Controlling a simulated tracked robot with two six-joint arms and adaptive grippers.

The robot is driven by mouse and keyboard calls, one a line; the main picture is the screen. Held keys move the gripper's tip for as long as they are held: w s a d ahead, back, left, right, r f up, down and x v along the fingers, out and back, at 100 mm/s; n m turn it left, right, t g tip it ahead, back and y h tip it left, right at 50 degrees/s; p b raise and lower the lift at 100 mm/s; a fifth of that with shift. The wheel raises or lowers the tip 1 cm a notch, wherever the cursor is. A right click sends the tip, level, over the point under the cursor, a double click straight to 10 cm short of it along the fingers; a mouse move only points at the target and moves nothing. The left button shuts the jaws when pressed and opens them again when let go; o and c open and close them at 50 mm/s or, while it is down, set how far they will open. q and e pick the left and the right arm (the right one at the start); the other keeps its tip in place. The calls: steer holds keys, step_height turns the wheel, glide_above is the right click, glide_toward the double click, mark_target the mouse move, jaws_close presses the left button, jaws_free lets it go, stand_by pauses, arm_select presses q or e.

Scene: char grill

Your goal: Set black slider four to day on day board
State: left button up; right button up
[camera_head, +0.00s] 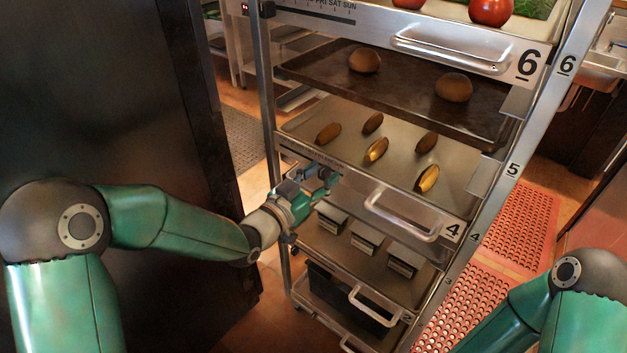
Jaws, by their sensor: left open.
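The front edge of the tray marked 4 (453,231) carries a thin dark strip (300,156) at its left, which looks like its day board. My left gripper (328,178) is open at the front of this strip and covers much of it. The black slider cannot be made out; it is hidden or too small to see. I cannot tell whether the fingers touch the board. My right arm (575,290) shows at the lower right, but its gripper is out of view.
The metal rack (268,110) holds several trays. Tray 4 bears several split buns or rolls and has a metal handle (402,222) right of my gripper. Above, tray 6 has another day board (310,8) and handle (450,52). A dark cabinet (110,90) stands at left.

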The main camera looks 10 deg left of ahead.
arm_select(q)
steer(key=v, duration=1.2)
steer(key=s+f+n+g+y+p, duration=0.2)
steer(key=s+f+g, duration=0.15)
steer(key=f, duration=0.85)
steer(key=s+f+n+g+y+p, duration=0.1)
steer(key=s+f+n+g+y, duration=0.2)
steer(key=f, duration=0.9)
steer(key=s+f+n+g, duration=0.3)
steer(key=s+f+g, duration=0.5)
steer(key=s, duration=0.6)
steer(key=shift+f, duration=0.4)
steer(key=shift+d+g, duration=0.15)
steer(key=shift+g, duration=0.1)
